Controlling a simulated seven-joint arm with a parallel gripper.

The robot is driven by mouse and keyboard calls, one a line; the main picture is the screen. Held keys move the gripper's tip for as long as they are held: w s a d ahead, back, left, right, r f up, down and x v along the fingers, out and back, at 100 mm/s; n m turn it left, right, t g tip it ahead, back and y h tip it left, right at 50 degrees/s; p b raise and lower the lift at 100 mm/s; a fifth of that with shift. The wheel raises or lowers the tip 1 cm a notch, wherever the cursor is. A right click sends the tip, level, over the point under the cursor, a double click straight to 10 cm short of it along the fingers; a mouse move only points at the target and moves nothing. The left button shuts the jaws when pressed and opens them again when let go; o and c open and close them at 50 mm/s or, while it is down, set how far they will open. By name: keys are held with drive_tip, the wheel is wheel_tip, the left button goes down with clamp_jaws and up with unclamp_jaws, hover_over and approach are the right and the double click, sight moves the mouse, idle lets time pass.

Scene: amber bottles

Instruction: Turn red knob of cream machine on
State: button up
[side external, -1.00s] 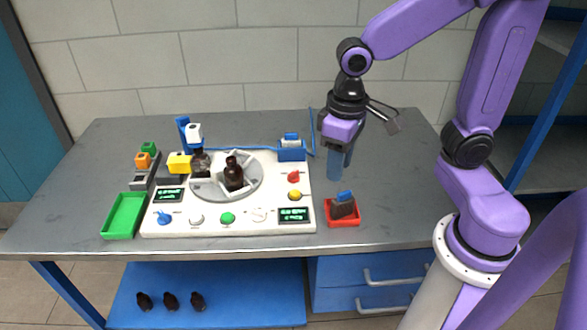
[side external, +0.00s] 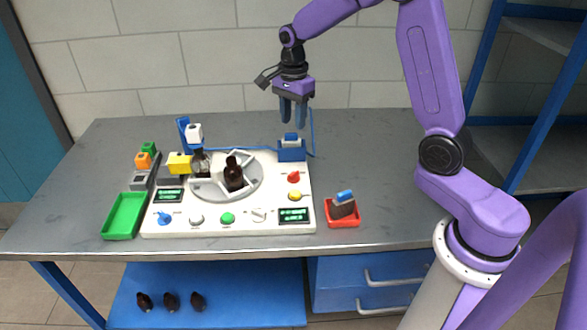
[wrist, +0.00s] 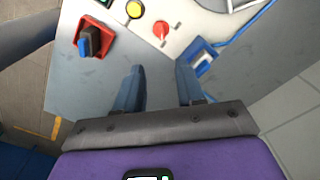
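The cream machine (side external: 240,213) lies on the grey table with a turntable (side external: 258,182) holding dark bottles. Its red knob (side external: 294,177) is at the right side, above a yellow button (side external: 295,195). In the wrist view the red knob (wrist: 161,30) shows ahead of the fingers, with a pale mark on it. My gripper (side external: 293,123) is in the air behind and above the knob, over the blue block at the machine's back right corner. Its two blue fingers point down, apart and empty; in the wrist view the gripper (wrist: 162,82) also shows a gap between them. Nothing touches the knob.
A red tray (side external: 343,221) with a dark, blue-topped item stands right of the machine. A green tray (side external: 124,216) is at left. The blue block (side external: 291,152) with a cable stands at the back right corner.

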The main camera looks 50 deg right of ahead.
sight(294, 172)
drive_tip(key=f, duration=1.7)
drive_tip(key=shift+w+d+f, duration=0.1)
drive_tip(key=shift+d+f, duration=0.1)
drive_tip(key=shift+f, duration=0.05)
clamp_jaws()
